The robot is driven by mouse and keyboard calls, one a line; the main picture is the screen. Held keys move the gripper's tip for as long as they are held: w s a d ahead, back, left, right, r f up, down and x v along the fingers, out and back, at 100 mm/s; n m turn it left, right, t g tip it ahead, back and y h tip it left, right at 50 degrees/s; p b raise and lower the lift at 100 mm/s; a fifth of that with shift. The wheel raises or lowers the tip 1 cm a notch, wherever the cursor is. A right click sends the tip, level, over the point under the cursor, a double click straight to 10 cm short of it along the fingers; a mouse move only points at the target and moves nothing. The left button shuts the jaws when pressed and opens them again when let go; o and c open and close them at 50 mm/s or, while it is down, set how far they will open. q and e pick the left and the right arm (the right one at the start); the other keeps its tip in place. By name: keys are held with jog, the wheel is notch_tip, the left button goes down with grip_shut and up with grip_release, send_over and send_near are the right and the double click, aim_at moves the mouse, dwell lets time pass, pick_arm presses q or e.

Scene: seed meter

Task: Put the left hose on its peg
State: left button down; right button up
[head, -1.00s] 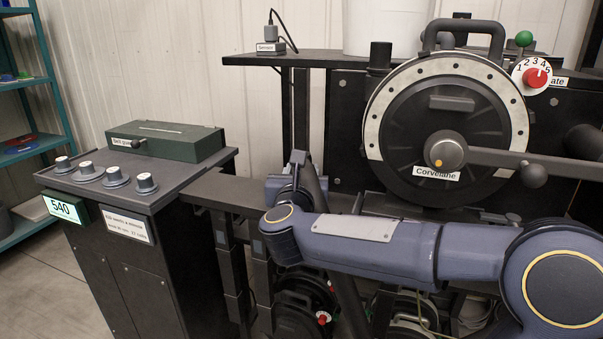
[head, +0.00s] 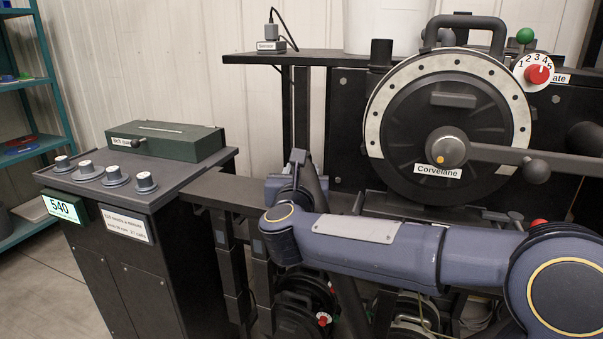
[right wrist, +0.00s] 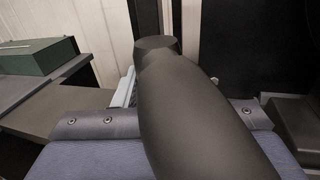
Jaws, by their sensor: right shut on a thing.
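A thick dark hose (head: 316,182) stands near my right wrist in the head view and runs down behind my right forearm. In the right wrist view the hose (right wrist: 190,100) fills the middle, its blunt end pointing away. My right gripper (head: 298,162) is at the hose's upper part and shut on it; its fingers are mostly hidden. No peg can be made out with certainty. A short dark upright cylinder (head: 381,55) stands left of the big round meter (head: 447,125); I cannot tell whether it is a peg. My left gripper is not in view.
A dark console (head: 120,260) with several knobs and a green box (head: 165,141) stands at the left. A dark shelf (head: 300,57) carries a small labelled sensor (head: 271,43). A red-knobbed dial (head: 537,74) and a lever (head: 500,160) are at the right. My right forearm covers the lower middle.

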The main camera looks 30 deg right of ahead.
jog(key=shift+f+b, duration=0.3)
jog(key=shift+b, duration=0.1)
jog(key=o, duration=1.2)
jog(key=v, duration=0.8)
jog(key=shift+w, duration=0.1)
